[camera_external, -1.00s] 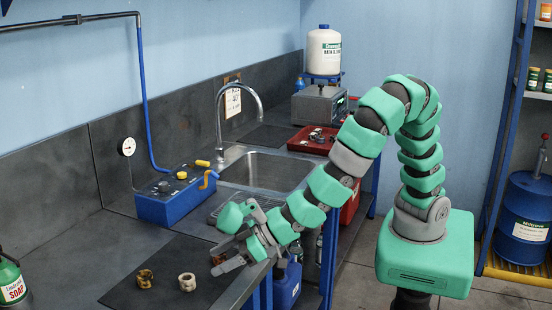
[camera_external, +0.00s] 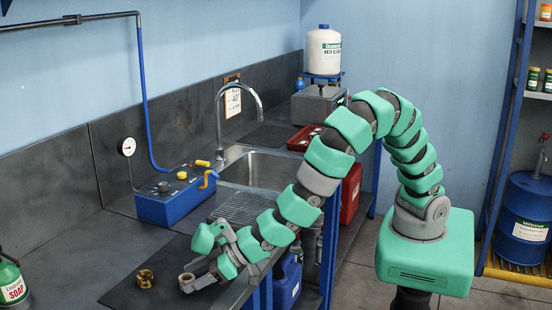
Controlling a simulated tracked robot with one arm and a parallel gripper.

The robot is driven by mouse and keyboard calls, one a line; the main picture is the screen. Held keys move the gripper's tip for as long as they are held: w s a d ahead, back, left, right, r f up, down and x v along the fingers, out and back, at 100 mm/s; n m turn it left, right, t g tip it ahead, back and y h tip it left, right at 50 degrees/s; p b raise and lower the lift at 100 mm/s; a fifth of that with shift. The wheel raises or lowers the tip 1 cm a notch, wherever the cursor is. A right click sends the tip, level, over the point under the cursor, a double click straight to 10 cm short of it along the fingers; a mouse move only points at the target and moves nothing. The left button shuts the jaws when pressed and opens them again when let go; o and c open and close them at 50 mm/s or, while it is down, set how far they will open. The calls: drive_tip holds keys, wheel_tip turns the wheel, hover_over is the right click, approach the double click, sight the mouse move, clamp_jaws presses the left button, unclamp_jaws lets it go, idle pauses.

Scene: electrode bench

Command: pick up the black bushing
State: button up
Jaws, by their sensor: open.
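My gripper (camera_external: 200,277) is open and low over the dark mat (camera_external: 131,297) at the front of the bench. A brown, brassy ring (camera_external: 145,279) sits on the mat to the left, apart from the gripper. I cannot make out a black bushing on the mat; the gripper hides part of the mat's right side.
A blue box (camera_external: 165,209) with knobs stands behind the mat. The sink (camera_external: 252,172) and its ribbed drainboard lie behind my arm. A red tray (camera_external: 303,140) is farther back. A soap bottle (camera_external: 10,281) stands at far left.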

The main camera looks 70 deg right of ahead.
drive_tip(key=shift+w+a+f, duration=0.15)
drive_tip(key=shift+w+a, duration=0.05)
drive_tip(key=shift+w, duration=0.1)
drive_tip(key=shift+c, duration=0.3)
drive_tip(key=c, duration=1.1)
